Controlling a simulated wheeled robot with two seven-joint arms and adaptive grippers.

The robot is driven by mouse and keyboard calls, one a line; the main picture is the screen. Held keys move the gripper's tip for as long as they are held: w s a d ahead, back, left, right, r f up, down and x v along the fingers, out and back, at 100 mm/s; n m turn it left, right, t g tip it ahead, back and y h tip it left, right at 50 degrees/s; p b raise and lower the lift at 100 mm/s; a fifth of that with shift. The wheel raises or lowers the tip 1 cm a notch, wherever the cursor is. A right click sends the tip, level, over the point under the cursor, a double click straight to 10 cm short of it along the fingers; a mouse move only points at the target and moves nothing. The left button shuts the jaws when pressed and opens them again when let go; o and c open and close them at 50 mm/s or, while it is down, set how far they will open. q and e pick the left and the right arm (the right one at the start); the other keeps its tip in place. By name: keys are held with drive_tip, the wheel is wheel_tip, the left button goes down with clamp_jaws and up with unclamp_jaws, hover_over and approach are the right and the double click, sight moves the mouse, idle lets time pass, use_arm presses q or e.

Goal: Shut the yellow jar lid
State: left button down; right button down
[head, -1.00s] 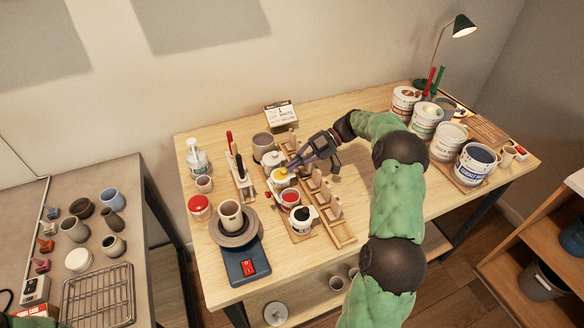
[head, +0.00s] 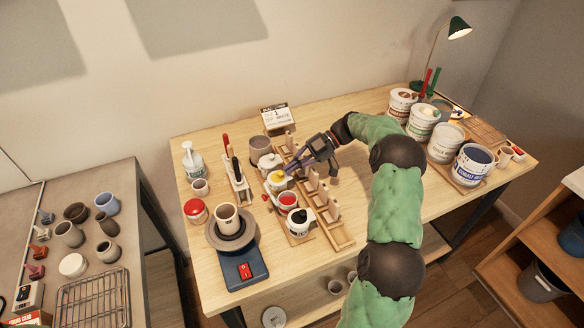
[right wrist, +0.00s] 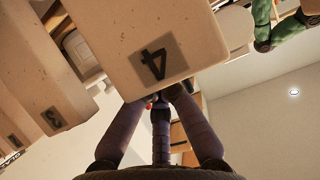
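My left gripper is not in view.
A red-glaze pot (head: 288,198) and a black-glaze pot (head: 299,217) stand in front of the yellow jar. A wooden rack of upright tiles (head: 332,212) runs close along the right. A pottery wheel (head: 238,270) stands front left, and large buckets (head: 474,163) stand at right.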

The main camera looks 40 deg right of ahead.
drive_tip(key=shift+r, duration=0.65)
drive_tip(key=v, duration=1.2)
